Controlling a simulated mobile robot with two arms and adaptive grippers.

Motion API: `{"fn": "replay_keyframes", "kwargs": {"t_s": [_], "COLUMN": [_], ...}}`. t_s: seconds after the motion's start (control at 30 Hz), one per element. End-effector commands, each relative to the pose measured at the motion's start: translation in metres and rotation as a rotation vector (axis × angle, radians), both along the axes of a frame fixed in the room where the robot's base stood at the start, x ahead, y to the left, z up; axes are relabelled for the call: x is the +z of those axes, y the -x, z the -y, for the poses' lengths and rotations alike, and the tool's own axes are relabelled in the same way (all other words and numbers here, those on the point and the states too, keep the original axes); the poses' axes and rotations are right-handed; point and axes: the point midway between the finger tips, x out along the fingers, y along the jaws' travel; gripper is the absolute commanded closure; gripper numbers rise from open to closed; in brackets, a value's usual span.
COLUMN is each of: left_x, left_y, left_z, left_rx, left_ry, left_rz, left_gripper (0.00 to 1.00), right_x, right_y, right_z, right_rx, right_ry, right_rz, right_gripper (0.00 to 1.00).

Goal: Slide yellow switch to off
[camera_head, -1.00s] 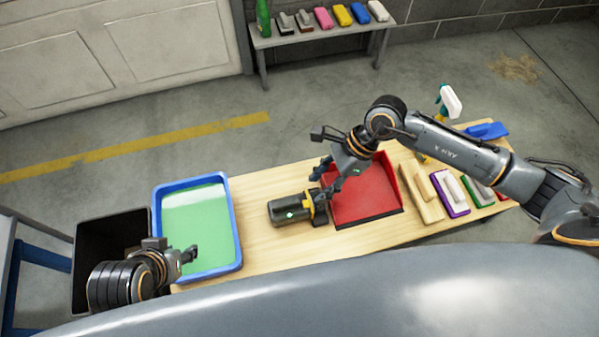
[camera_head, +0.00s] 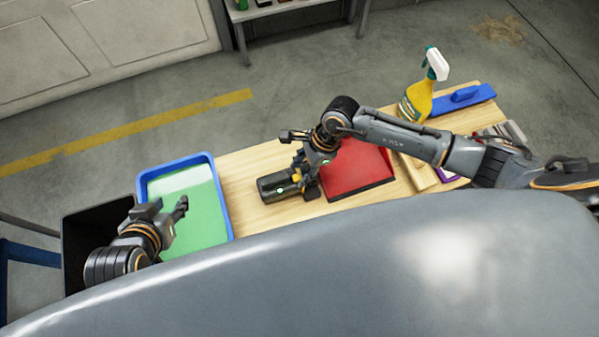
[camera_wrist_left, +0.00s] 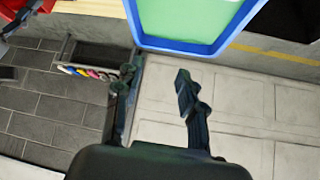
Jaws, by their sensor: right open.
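A dark cylindrical device (camera_head: 272,186) with a small green light lies on the wooden table, left of a red tray. Small yellow parts at its right end are mostly hidden by my right gripper, so I cannot make out the yellow switch or its position. My right gripper (camera_head: 299,180) is open and low over that right end; I cannot tell whether it touches. My left gripper (camera_head: 181,207) is over the blue-rimmed green tray. In the left wrist view its two fingers (camera_wrist_left: 155,82) stand apart with nothing between them.
The red tray (camera_head: 355,168) lies right of the device. The blue-rimmed tray (camera_head: 212,170) is at the table's left end, with a black bin (camera_head: 85,240) beside it. A yellow spray bottle (camera_head: 418,98) and a blue tool (camera_head: 463,97) are at the far right.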

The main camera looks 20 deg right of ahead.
Motion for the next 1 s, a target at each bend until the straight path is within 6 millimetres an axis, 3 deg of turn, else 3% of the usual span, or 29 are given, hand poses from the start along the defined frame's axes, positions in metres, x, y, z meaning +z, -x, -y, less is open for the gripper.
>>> {"fn": "replay_keyframes", "kwargs": {"t_s": [0.2, 0.47, 0.7, 1.0], "left_x": [0.009, 0.010, 0.010, 0.009], "left_y": [-0.014, -0.015, -0.014, -0.015], "left_z": [0.005, 0.005, 0.005, 0.005], "left_rx": [-0.005, -0.006, -0.006, -0.005], "left_ry": [0.017, 0.019, 0.017, 0.019], "left_rz": [0.077, 0.084, 0.083, 0.086], "left_gripper": [0.60, 0.60, 0.60, 0.60], "right_x": [-0.011, -0.012, -0.012, -0.012], "right_y": [0.000, 0.000, 0.000, -0.001], "right_z": [-0.005, -0.006, -0.006, -0.006], "right_rx": [0.001, 0.001, 0.001, 0.001], "right_ry": [-0.001, -0.001, -0.001, -0.001], "right_rz": [0.000, 0.000, 0.000, 0.000], "right_gripper": [0.57, 0.57, 1.00, 1.00]}}
